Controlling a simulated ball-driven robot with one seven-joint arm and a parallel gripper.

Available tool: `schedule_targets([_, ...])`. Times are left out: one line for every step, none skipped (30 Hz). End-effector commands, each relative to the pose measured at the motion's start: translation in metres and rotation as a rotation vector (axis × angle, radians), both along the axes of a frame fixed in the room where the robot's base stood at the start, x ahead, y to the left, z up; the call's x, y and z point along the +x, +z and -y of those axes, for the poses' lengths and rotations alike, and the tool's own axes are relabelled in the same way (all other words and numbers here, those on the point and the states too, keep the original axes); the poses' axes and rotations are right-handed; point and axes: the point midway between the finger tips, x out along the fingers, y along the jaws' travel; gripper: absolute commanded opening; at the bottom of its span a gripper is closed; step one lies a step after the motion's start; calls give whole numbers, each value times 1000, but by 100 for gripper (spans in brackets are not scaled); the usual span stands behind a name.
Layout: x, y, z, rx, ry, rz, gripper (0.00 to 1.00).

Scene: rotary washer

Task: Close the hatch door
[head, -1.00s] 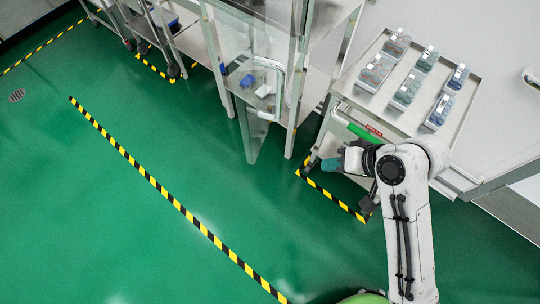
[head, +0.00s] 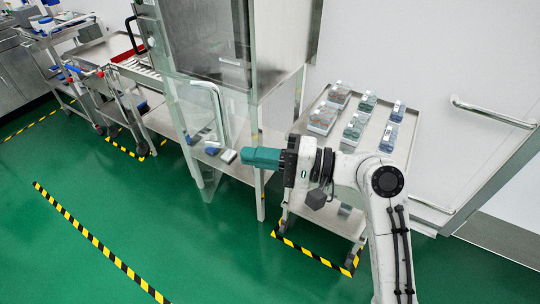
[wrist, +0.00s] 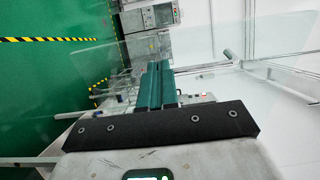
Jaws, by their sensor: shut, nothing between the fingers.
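The hatch door (head: 196,96) is a clear glass panel on the steel cabinet at centre. It stands swung out from the cabinet, with a bent metal handle (head: 220,108) on it. My gripper (head: 245,157) has teal fingers, shut and empty, pointing left in the head view. It appears just right of and below the handle. Whether it touches the glass cannot be told. In the wrist view the shut fingers (wrist: 153,84) lie together, with clear panes around and beyond them.
A steel cart (head: 360,165) with several labelled containers stands right of the cabinet. Other carts (head: 110,85) line the wall at left. A wall door with a metal bar (head: 490,113) is at far right. The green floor (head: 60,260) at front left is clear, with a striped tape line.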

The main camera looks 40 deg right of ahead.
Motion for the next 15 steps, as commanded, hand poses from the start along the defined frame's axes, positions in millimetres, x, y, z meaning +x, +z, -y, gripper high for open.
schedule_targets([9,2,-7,1,5,-1,0])
schedule_targets([13,2,-11,0,5,0,0])
schedule_targets([19,2,-16,0,4,0,0])
schedule_targets([24,2,-20,0,5,-1,0])
schedule_targets([29,2,-23,1,3,-1,0])
schedule_targets([35,2,-27,-1,4,-1,0])
schedule_targets([39,2,-31,-1,3,-1,0])
schedule_targets([43,2,-34,0,4,0,0])
schedule_targets([48,2,-37,-1,2,-1,0])
schedule_targets([51,2,-39,-1,1,-1,0])
schedule_targets([54,1,-42,-1,2,-1,0])
schedule_targets([58,1,-45,-1,3,-1,0])
schedule_targets([60,1,-46,-1,2,-1,0])
schedule_targets([62,1,-47,-1,0,-1,0])
schedule_targets([64,1,-49,-1,0,0,0])
